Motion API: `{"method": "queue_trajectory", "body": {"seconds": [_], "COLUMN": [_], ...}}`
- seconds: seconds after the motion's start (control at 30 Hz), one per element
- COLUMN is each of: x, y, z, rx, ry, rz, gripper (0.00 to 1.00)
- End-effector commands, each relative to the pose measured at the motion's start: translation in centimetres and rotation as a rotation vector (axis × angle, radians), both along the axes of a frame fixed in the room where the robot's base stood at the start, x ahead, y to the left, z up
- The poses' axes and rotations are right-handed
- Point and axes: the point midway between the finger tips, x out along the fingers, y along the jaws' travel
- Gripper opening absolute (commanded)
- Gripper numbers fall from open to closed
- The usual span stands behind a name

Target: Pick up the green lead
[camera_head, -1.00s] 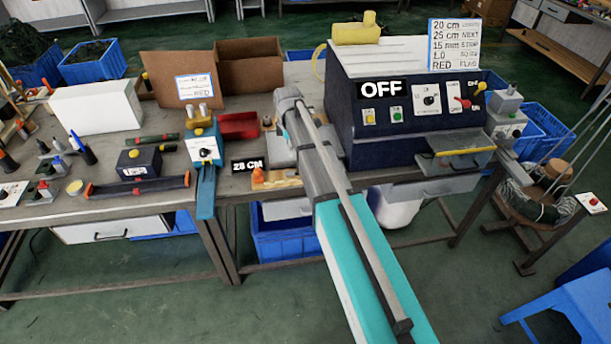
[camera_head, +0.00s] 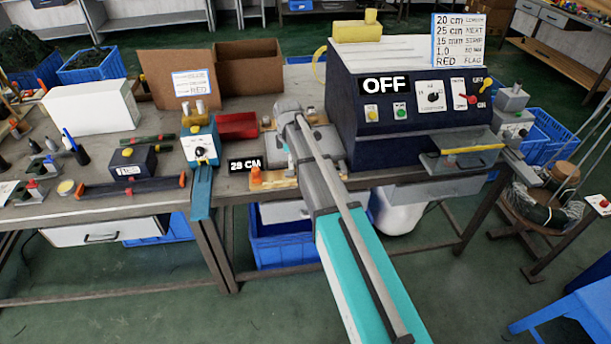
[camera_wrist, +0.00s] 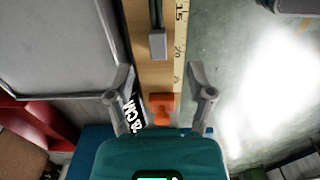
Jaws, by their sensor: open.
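I cannot make out a green lead in either view. In the wrist view my gripper (camera_wrist: 161,72) is open, with one finger on each side of a wooden measuring board (camera_wrist: 142,40) with a printed scale. Nothing shows held between the fingers. A dark strip (camera_wrist: 155,12) runs along the board to a grey block (camera_wrist: 157,44), and an orange block (camera_wrist: 161,107) sits nearer my palm. In the head view my arm reaches over the bench and hides most of the board; its orange end piece (camera_head: 257,176) shows beside the "28 CM" sign (camera_head: 243,165).
A dark blue machine (camera_head: 400,140) marked OFF stands right of my wrist. A blue device (camera_head: 201,148) and a red bin (camera_head: 237,126) stand left. Cardboard boxes (camera_head: 248,70) are behind. Tools crowd the bench's left. The bench's front edge runs beneath my arm.

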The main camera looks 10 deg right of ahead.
Motion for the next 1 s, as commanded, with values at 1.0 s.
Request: {"method": "queue_trajectory", "body": {"seconds": [1.0], "x": [0.3], "y": [-0.5], "z": [-4.1], "rx": [0.0], "ry": [0.0], "rz": [0.0], "gripper": [0.69]}}
